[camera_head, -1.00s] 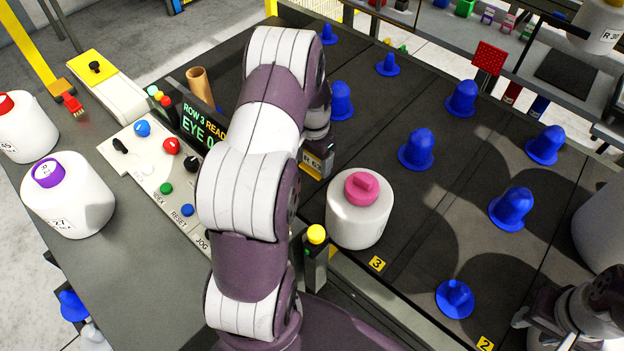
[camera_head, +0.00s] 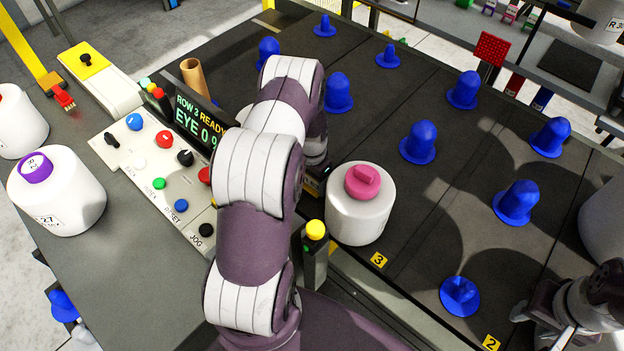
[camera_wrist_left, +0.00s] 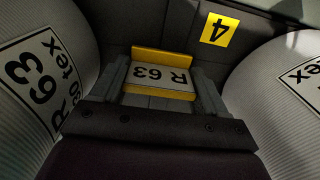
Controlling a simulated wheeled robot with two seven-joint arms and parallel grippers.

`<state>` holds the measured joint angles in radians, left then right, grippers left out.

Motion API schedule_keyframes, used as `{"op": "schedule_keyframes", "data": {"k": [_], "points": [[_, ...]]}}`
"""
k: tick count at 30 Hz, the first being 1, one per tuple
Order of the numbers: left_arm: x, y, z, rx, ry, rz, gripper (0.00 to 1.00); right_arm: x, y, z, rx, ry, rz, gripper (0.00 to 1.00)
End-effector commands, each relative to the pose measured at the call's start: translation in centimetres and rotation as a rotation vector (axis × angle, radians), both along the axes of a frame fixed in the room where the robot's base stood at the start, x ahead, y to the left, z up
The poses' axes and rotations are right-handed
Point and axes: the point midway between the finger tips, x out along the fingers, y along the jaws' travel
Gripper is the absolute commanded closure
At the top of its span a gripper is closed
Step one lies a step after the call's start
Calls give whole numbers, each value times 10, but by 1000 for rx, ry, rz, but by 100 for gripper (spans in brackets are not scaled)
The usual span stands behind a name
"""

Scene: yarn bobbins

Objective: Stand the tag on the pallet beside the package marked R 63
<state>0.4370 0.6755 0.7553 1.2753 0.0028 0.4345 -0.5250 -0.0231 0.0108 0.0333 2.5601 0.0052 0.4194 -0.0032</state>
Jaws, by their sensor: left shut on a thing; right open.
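My left gripper (camera_wrist_left: 160,95) is shut on the tag (camera_wrist_left: 160,76), a yellow-edged white plate reading R 63. The tag shows between the fingers, close above a dark surface; I cannot tell whether it touches. In the left wrist view, the white package marked R 63 (camera_wrist_left: 40,85) stands just left of the gripper. In the head view my left arm hides most of the tag and gripper. The dark pallet (camera_head: 400,185) carries several blue pegs and a white package with a pink top (camera_head: 360,215). My right gripper (camera_head: 530,316) is open at the lower right.
Another white package (camera_wrist_left: 280,85) stands close on the wrist view's right. A yellow 4 marker (camera_wrist_left: 219,29) lies beyond the tag. A yellow-topped post (camera_head: 315,245) and a control panel (camera_head: 160,175) flank my left arm. White packages (camera_head: 60,200) stand at the left.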

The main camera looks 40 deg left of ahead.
Motion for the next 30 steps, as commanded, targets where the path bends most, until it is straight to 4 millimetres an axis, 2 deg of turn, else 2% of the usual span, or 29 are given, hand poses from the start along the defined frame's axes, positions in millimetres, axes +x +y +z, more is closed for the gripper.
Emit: {"op": "schedule_keyframes", "data": {"k": [5, 6, 8, 15, 19, 30], "points": [[0, 0, -4, -1, 1, 0, 55, 0, 0, -3, 0, 0, 0, 57], [0, 0, -3, -1, 1, 0, 17, 0, 0, -2, 0, 0, 0, 57], [0, 0, -3, -1, 1, 0, 1, 0, 0, -2, 0, 0, 0, 57], [0, 0, -2, -1, 1, 0, 1, 0, 0, -2, 0, 0, 0, 57], [0, 0, 9, 0, 0, 0, 1, 0, 0, 2, 0, 0, 0, 57], [0, 0, 100, 0, -1, 0, 1, 0, 0, 10, 0, 0, 0, 57]]}}
